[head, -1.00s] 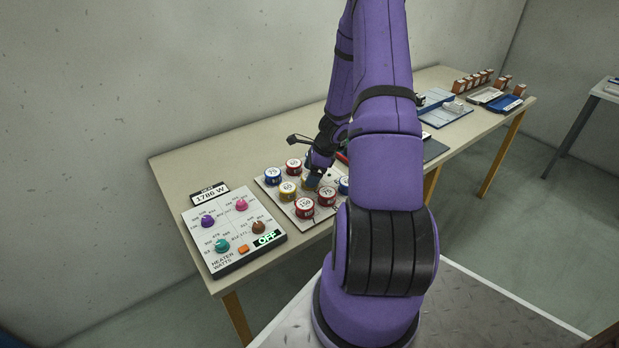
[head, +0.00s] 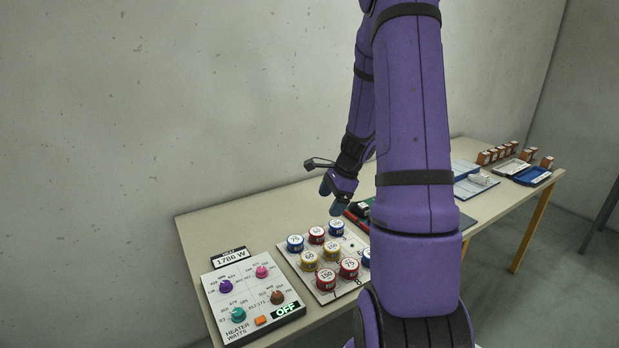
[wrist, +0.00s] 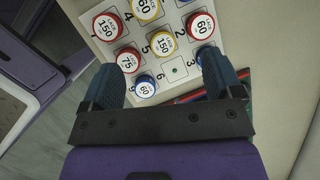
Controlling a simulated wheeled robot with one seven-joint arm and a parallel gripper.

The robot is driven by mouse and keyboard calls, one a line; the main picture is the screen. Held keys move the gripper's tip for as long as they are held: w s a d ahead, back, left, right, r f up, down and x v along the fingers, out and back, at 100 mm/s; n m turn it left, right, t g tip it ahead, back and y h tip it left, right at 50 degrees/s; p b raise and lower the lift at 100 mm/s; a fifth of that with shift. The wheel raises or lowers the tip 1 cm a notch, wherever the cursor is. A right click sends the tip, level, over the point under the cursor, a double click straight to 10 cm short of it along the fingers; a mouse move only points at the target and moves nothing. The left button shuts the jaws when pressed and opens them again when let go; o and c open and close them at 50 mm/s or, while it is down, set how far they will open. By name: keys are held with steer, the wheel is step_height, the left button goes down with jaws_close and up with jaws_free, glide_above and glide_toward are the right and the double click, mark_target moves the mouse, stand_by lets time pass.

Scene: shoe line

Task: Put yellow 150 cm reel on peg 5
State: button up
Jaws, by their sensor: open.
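The yellow 150 reel (wrist: 163,41) sits in the middle spot of the white peg board, beside the printed 5. It also shows in the head view (head: 332,250), with its label too small to read there. My gripper (wrist: 160,64) is open and empty, with its two blue fingers spread apart. In the head view my gripper (head: 331,192) is raised above the far side of the board, clear of the reels. The spot beside the printed 6 (wrist: 177,70) is bare.
The peg board (head: 347,240) also holds several red, blue and yellow reels, including a yellow 60 reel (wrist: 146,9) beside the yellow 150. A heater panel (head: 252,292) stands to the left. Trays (head: 533,175) lie farther right. The back-left tabletop is clear.

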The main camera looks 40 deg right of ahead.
steer(key=s+a+r+n+h, duration=0.1)
steer(key=s+a+r+n, duration=0.1)
steer(key=a+r+n, duration=0.55)
steer(key=s+a+r+n, duration=0.2)
steer(key=a+r+n, duration=0.3)
steer(key=a+r, duration=0.6)
steer(key=s+a+r+n+t+h, duration=0.1)
steer(key=s+a+r+n, duration=0.2)
steer(key=s+a+n, duration=0.2)
steer(key=s+a+r+n+t+h, duration=0.1)
steer(key=s+a+r+n, duration=0.3)
steer(key=s, duration=0.5)
steer(key=shift+a+n, duration=0.5)
steer(key=shift+n, duration=0.45)
